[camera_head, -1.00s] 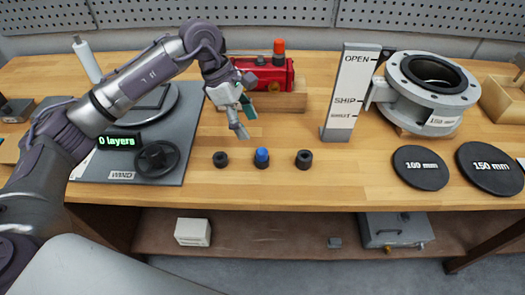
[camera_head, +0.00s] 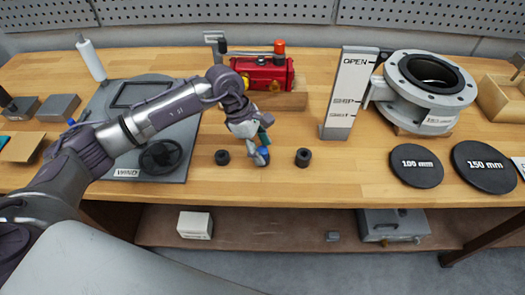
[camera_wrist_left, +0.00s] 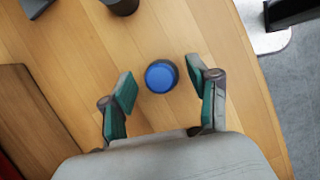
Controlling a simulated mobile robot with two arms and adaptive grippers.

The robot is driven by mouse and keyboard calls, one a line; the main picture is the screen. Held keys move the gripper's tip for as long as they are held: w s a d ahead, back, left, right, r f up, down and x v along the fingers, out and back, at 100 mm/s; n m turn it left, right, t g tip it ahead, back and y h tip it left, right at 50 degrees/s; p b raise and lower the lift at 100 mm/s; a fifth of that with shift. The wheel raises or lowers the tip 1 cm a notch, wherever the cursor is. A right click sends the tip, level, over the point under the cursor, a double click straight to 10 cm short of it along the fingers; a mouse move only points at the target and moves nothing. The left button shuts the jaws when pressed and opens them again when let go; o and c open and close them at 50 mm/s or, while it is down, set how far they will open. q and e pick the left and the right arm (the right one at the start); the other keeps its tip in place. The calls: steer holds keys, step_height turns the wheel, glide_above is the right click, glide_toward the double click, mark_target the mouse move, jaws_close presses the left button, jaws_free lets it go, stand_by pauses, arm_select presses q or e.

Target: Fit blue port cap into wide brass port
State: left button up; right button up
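The blue port cap (camera_wrist_left: 161,76) has a round blue top and a dark base, and stands on the wooden table. In the wrist view it lies between the two green-padded fingertips of my left gripper (camera_head: 260,156), with a gap on each side. The gripper is open and points down at the cap. In the head view the fingers hide most of the cap. The red actuator body (camera_head: 262,72), with brass-coloured parts at its ends, sits on a wooden block behind the gripper. Which port is the wide one cannot be told. My right gripper is not in view.
Dark caps stand left (camera_head: 222,157) and right (camera_head: 303,157) of the gripper. Two black discs lie at front right. The table between sign and right dark cap is clear.

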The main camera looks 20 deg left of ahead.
arm_select(q)
steer(key=c, duration=0.9)
steer(key=shift+r, duration=0.15)
